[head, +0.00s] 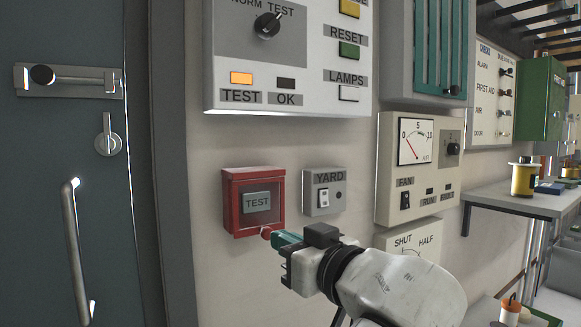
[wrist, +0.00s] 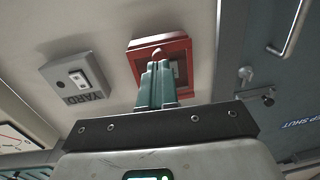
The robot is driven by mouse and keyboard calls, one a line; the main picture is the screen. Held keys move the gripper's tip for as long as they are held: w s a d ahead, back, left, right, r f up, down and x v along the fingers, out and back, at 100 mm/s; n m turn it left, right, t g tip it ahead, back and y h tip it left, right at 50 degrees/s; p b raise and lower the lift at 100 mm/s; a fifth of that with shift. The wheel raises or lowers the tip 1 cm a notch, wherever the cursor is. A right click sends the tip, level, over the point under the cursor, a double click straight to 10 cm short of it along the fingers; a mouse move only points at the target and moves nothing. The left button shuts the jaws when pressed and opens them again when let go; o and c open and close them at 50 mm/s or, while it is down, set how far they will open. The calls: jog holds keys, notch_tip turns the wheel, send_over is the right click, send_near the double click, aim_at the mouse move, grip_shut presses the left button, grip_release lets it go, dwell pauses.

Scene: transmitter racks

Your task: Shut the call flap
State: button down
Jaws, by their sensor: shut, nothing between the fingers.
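The call flap (head: 262,207) is a clear pane on a small red box (head: 229,203) on the wall, with a grey TEST plate behind it. A round red knob (head: 266,232) sits at its lower edge. The flap looks down over the box front; I cannot tell whether it is fully flush. My gripper (head: 277,238) is shut and empty, its teal fingertips at the knob, touching or almost touching it. In the wrist view, the fingers (wrist: 157,75) point at the knob (wrist: 157,54) and hide part of the red box (wrist: 137,64).
A grey YARD switch box (head: 323,205) is just right of the red box. A white test panel (head: 220,95) juts out above. A fan meter panel (head: 385,200) is at right. A grey door (head: 60,150) with handles is at left. Bare wall lies below the red box.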

jog(key=shift+w+a+f+t+y+b, duration=0.3)
jog(key=shift+w+a+f+b, duration=0.1)
jog(key=shift+w+a+f, duration=0.25)
jog(key=shift+w+d, duration=0.1)
jog(key=shift+w, duration=0.05)
